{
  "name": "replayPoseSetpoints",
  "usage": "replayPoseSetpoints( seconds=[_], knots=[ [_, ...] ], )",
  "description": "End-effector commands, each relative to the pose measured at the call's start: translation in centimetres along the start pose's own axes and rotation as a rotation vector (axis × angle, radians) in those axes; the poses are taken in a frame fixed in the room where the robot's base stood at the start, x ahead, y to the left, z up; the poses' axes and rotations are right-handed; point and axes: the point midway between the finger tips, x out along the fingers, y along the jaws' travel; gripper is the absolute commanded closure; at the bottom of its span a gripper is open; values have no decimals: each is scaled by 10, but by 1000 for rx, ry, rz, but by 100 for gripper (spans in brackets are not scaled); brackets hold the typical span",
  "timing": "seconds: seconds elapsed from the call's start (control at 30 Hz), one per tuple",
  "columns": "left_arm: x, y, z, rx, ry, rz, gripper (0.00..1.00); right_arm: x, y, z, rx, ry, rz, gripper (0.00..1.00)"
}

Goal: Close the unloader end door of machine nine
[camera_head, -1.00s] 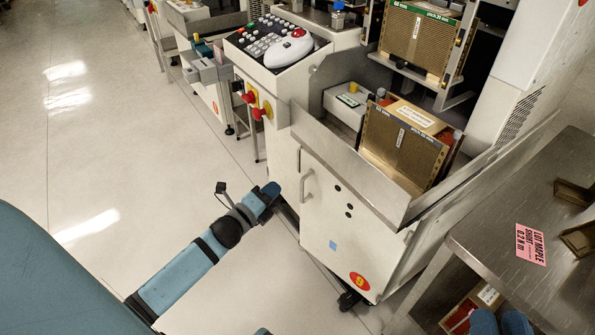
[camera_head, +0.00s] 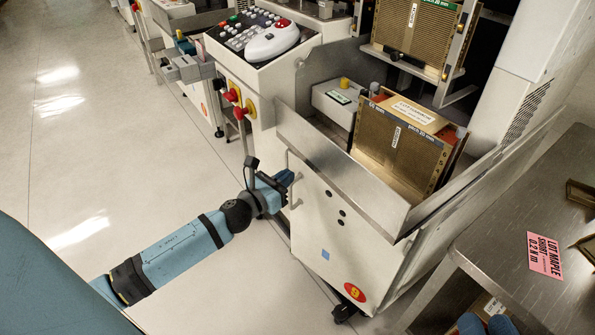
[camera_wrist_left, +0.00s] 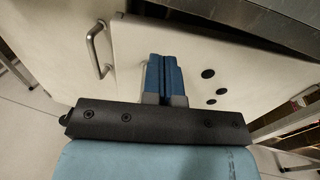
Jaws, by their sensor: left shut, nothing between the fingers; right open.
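Machine nine is a white cabinet (camera_head: 300,228) with a round red-and-yellow 9 label (camera_head: 354,292). A steel panel (camera_head: 340,172) runs along its upper front, and another steel panel (camera_head: 480,178) slants away at its right end. I cannot tell which part is the unloader end door. My left gripper (camera_head: 287,178) is shut and empty, close in front of the cabinet's metal handles. In the left wrist view its blue fingers (camera_wrist_left: 165,78) are together before the white face, right of a handle (camera_wrist_left: 98,50); contact is unclear. My right gripper (camera_head: 487,325) is open at the bottom edge, partly cut off.
A slotted brass-coloured magazine (camera_head: 400,150) stands in the bay behind the steel panel. A steel table (camera_head: 500,265) bears a pink lot card (camera_head: 544,256). The floor at left is clear.

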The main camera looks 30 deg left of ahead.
Motion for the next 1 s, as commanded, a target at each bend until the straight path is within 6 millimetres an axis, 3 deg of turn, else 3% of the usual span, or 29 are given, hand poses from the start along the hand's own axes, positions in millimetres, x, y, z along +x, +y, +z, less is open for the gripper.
replayPoseSetpoints(
  seconds=[0.23,0.77,1.0],
  knots=[
    [35,0,-1,-1,-2,-1,100,0,2,17,0,-54,-5,57],
    [45,0,0,-2,0,0,100,2,2,12,-6,-55,-11,57],
    [76,0,2,-1,-1,0,100,0,1,8,-4,-40,-5,57]
  ],
)
